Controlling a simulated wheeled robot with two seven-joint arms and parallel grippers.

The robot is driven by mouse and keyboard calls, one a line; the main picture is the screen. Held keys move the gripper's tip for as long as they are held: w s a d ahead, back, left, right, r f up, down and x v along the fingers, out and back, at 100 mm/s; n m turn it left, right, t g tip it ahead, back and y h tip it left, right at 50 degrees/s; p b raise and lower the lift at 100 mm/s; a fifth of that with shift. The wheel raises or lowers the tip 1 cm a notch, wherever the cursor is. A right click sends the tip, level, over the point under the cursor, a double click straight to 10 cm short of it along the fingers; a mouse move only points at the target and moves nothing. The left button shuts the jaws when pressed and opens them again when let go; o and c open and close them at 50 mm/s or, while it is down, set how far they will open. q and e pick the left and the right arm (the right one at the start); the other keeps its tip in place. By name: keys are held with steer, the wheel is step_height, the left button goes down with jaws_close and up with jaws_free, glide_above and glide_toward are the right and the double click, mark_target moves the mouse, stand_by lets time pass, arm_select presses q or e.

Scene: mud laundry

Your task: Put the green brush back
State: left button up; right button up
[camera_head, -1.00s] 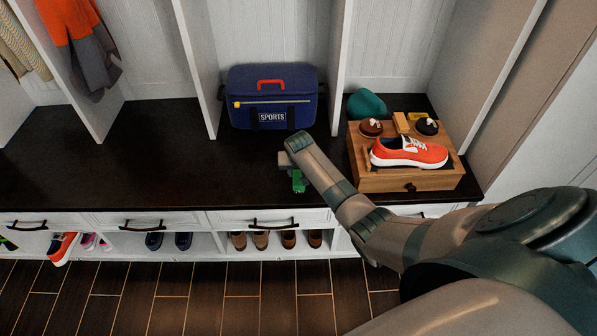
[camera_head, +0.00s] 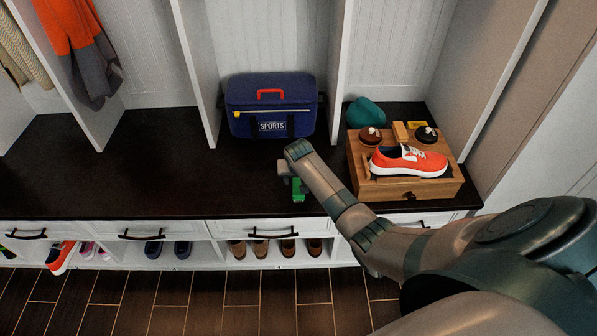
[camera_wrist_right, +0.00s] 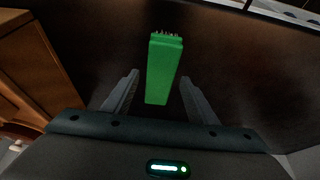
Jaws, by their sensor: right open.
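The green brush (camera_head: 299,190) is on the dark bench top near its front edge, partly hidden by my right arm in the head view. In the right wrist view the green brush (camera_wrist_right: 163,68) shows its bristles at the far end, and its near end lies between the open fingers. My right gripper (camera_wrist_right: 160,95) is open, with a gap on each side of the brush. In the head view the right gripper (camera_head: 286,176) is just behind and above the brush, mostly hidden by the wrist. My left gripper is not in view.
A wooden shoe-care box (camera_head: 375,187) holds an orange shoe (camera_head: 408,160) and several brushes and tins on its top. A blue sports bag (camera_head: 270,103) stands at the back. The bench top (camera_head: 150,170) is clear to the left.

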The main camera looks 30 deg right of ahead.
steer(key=p+v, duration=0.1)
steer(key=v, duration=1)
steer(key=shift+r, duration=0.1)
steer(key=s+a+f+n+t+y, duration=0.1)
steer(key=s+a+n+t, duration=0.15)
steer(key=a, duration=0.45)
steer(key=s+a+f+n+t+y, duration=0.1)
steer(key=a+f+n+t+y, duration=0.2)
steer(key=a, duration=0.5)
steer(key=s+a+f+n+g, duration=0.1)
steer(key=s+a+f, duration=0.2)
steer(key=s+f, duration=1.2)
steer(key=s+a+f+n+g, duration=0.1)
steer(key=s+a+f, duration=0.3)
steer(key=s+f, duration=1.1)
steer(key=shift+s+f+n, duration=0.4)
steer(key=shift+s+n, duration=0.25)
steer(key=shift+s, duration=0.3)
steer(key=shift+a+g, duration=0.1)
steer(key=shift+g, duration=0.15)
